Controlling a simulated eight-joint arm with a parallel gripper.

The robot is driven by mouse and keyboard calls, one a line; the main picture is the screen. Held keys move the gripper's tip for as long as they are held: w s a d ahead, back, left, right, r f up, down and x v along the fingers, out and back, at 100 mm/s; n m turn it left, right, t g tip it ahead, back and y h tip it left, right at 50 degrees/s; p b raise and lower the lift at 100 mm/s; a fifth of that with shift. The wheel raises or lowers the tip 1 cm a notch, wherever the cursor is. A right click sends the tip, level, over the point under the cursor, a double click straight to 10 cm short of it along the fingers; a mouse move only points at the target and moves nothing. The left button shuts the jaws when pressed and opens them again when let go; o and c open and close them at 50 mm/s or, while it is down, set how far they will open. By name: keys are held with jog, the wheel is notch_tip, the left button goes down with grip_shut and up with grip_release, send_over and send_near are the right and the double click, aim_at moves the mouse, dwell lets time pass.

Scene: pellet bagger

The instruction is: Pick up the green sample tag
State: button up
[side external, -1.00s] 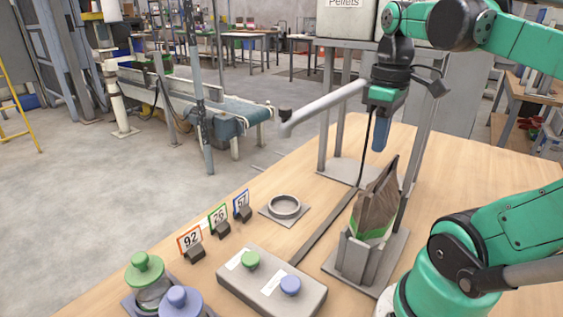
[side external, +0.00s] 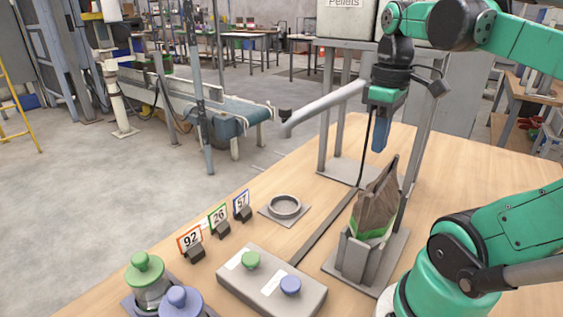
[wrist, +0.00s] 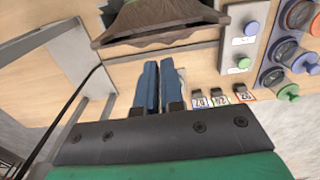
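The green sample tag (side external: 219,221) is a small green-bordered card reading 26, upright in a dark clip on the wooden table. It stands between the orange-bordered tag reading 92 (side external: 190,241) and the blue-bordered tag reading 57 (side external: 242,204). In the wrist view the green tag (wrist: 221,97) is small, right of my fingers. My gripper (side external: 379,148) hangs high above the table, right of the tags and well away from them. Its blue fingers (wrist: 160,66) lie close together with nothing seen between them.
A brown bag (side external: 377,204) stands in a grey holder below my gripper. A grey box with a green and a blue knob (side external: 272,282), lidded jars (side external: 148,283) and a ring on a plate (side external: 285,207) stand near the tags. Grey frame posts rise behind.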

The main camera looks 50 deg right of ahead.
jog(key=o, duration=1)
jog(key=shift+o, duration=0.2)
notch_tip(320, 180, up, 5)
jog(key=n, duration=1.9)
send_over(221, 221)
notch_tip(221, 221, down, 26)
jog(key=shift+w+d+f, duration=0.1)
jog(key=shift+w+d, duration=0.05)
